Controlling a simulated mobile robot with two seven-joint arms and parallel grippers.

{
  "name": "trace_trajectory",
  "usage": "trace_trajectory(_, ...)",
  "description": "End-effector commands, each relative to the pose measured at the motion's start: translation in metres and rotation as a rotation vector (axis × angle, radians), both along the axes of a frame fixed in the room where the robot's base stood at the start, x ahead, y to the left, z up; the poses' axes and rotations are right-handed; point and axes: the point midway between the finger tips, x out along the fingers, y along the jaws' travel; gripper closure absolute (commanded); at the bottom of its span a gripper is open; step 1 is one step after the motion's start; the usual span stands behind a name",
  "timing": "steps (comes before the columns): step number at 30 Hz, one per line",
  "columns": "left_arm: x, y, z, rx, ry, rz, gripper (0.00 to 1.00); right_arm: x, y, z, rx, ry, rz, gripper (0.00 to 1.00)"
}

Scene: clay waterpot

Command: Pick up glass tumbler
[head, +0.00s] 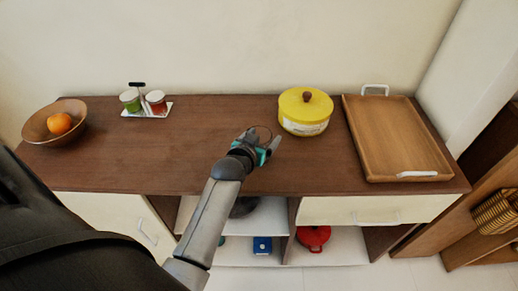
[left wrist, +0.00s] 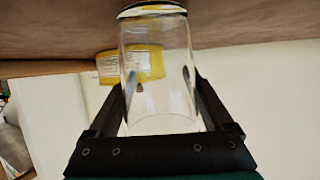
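The glass tumbler (left wrist: 158,70) is clear and fills the middle of the left wrist view, where the picture is upside down. My left gripper (left wrist: 158,80) has one finger on each side of it, and no gap shows between fingers and glass, so it looks shut on the tumbler. In the head view my left gripper (head: 259,147) is over the sideboard top, and the tumbler's round rim (head: 262,132) shows faintly between its fingers. I cannot tell whether the tumbler's base touches the wood. My right gripper is not in view.
A yellow lidded pot (head: 304,112) stands just right of my left gripper on the brown sideboard (head: 150,160). A wooden tray (head: 397,140) lies at the right. A condiment set (head: 147,103) and a wooden bowl (head: 38,128) with an orange stand left. The left middle is clear.

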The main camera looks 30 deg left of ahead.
Motion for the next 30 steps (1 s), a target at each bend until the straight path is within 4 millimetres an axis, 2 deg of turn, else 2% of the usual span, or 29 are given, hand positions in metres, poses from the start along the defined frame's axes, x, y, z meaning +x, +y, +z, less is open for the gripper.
trace_trajectory(2, 0.0, 0.0, 0.0, 0.0, 0.001, 0.0, 0.27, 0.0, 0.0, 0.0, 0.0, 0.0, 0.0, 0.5)
trace_trajectory(17, 0.0, 0.0, 0.0, 0.0, 0.001, 0.0, 0.83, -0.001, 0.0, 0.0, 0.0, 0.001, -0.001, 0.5)
trace_trajectory(26, 0.0, 0.0, 0.002, 0.0, -0.001, 0.0, 0.85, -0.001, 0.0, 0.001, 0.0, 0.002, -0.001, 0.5)
trace_trajectory(30, 0.0, 0.0, 0.013, 0.0, -0.004, 0.0, 0.85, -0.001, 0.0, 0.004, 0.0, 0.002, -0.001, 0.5)
